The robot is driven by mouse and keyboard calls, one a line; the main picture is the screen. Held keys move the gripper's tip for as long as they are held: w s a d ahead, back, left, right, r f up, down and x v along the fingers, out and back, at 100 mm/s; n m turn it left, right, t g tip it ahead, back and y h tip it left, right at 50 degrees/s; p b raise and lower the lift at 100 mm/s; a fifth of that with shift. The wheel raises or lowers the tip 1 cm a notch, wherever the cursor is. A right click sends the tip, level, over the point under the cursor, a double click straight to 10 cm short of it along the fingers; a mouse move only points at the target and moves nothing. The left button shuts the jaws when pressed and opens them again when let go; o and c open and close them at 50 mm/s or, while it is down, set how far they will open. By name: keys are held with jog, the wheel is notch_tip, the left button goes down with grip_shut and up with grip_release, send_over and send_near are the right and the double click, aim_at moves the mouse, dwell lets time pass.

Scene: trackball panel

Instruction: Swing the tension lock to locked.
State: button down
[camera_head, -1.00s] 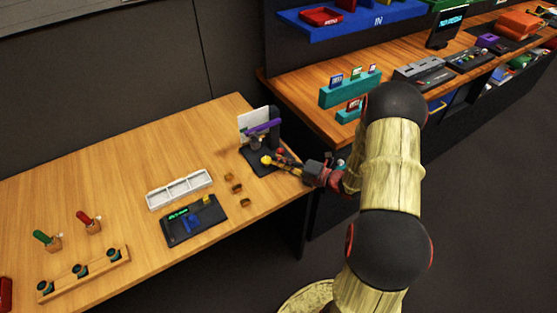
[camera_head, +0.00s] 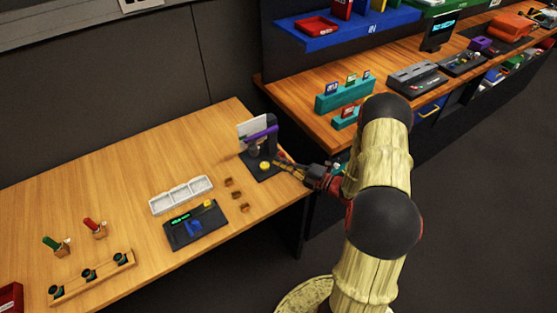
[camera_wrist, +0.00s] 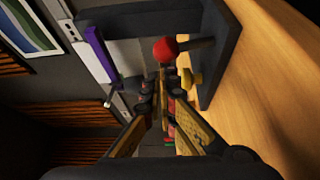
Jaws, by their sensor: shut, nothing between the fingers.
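The dark panel device (camera_head: 270,172) stands at the far right corner of the wooden table, with a purple bar (camera_head: 262,134) across its upper part and a yellow knob (camera_head: 265,166) on its base. In the wrist view a red ball (camera_wrist: 166,50) on a dark rod sticks out from the dark plate (camera_wrist: 222,50). The yellow knob (camera_wrist: 192,78) and purple bar (camera_wrist: 97,52) also show there. My gripper (camera_head: 279,157) is shut and empty. Its fingertips (camera_wrist: 165,75) are close to the red ball; I cannot tell whether they touch. Which part is the tension lock is not clear.
Several small brown blocks (camera_head: 236,195), a white tray (camera_head: 182,194) and a dark panel with a green display (camera_head: 195,226) lie left of the device. A wooden rack (camera_head: 93,278) is at the left. A second bench (camera_head: 300,100) stands behind my arm.

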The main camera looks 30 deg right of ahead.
jog(key=shift+d+r+m+p, duration=0.3)
jog(key=shift+d+m+p, duration=0.05)
jog(key=shift+m+p, duration=0.15)
jog(key=shift+d+r+t+p, duration=0.15)
jog(key=shift+d+t+p, duration=0.15)
jog(key=shift+p, duration=0.1)
jog(key=shift+d+r+p, duration=0.1)
jog(key=shift+d+p, duration=0.4)
jog(key=shift+p, duration=0.15)
jog(key=shift+w+d+p, duration=0.1)
jog(key=shift+d+p, duration=0.75)
jog(key=shift+d, duration=0.1)
